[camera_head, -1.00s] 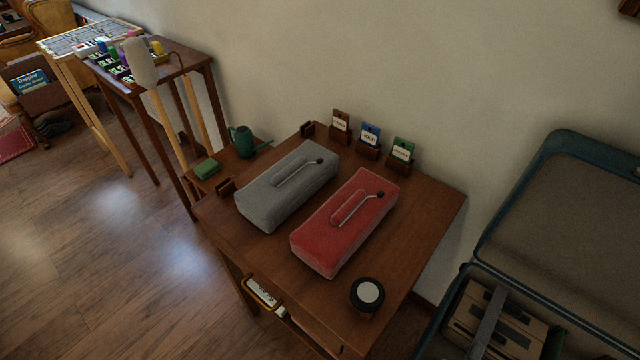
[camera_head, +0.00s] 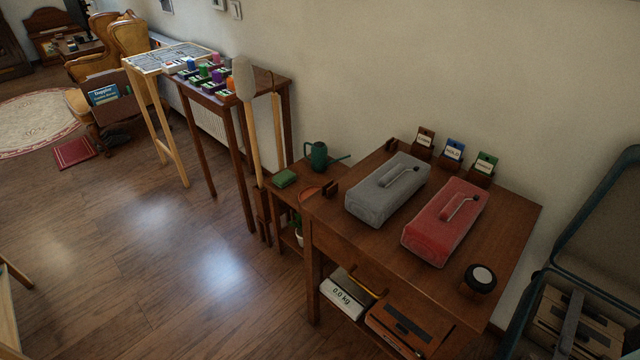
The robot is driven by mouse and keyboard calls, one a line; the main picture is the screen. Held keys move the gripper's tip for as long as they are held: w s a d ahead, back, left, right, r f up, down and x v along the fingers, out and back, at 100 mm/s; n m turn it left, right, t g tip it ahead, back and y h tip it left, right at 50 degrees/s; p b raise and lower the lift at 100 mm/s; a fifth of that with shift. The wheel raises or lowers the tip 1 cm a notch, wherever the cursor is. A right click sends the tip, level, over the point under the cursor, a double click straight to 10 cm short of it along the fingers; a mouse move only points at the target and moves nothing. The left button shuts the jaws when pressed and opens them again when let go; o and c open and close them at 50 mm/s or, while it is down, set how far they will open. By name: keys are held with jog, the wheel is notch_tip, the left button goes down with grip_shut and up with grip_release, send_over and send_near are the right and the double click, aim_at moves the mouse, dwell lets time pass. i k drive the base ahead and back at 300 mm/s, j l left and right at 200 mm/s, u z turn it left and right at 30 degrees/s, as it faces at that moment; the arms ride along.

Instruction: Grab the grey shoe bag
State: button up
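The grey shoe bag (camera_head: 385,192) lies on top of the wooden table (camera_head: 510,232), near its left side. It is a soft-looking grey block with a slim handle and a dark knob on its top. A red bag (camera_head: 440,228) of the same shape lies just to its right. My gripper is not in view.
Three small card holders (camera_head: 453,152) stand along the table's back edge. A black round object with a white top (camera_head: 480,279) is at the front right. An open suitcase (camera_head: 590,300) is at the right. Open wooden floor (camera_head: 170,270) lies to the left.

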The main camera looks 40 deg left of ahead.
aim_at(377, 197)
jog(key=l+u, duration=0.25)
jog(key=u, duration=0.15)
jog(key=l+u, duration=0.25)
jog(key=u, duration=0.15)
jog(key=k+l+u, duration=0.1)
jog(key=l+u, duration=0.15)
jog(key=u, duration=0.15)
jog(key=i+j+z, duration=0.15)
jog(key=j, duration=0.25)
jog(key=i+j+z, duration=0.1)
jog(key=i+j, duration=0.3)
jog(key=i+j+z, duration=0.15)
jog(key=j, duration=0.35)
jog(key=i+j+z, duration=0.1)
jog(key=i+j, duration=0.15)
jog(key=j, duration=0.25)
jog(key=i+j+z, duration=0.15)
jog(key=j, duration=0.35)
jog(key=i+j+z, duration=0.15)
jog(key=j, duration=0.35)
jog(key=i+j+z, duration=0.1)
jog(key=j, duration=0.45)
jog(key=i+j+z, duration=0.15)
jog(key=j, duration=0.4)
jog(key=i, duration=0.1)
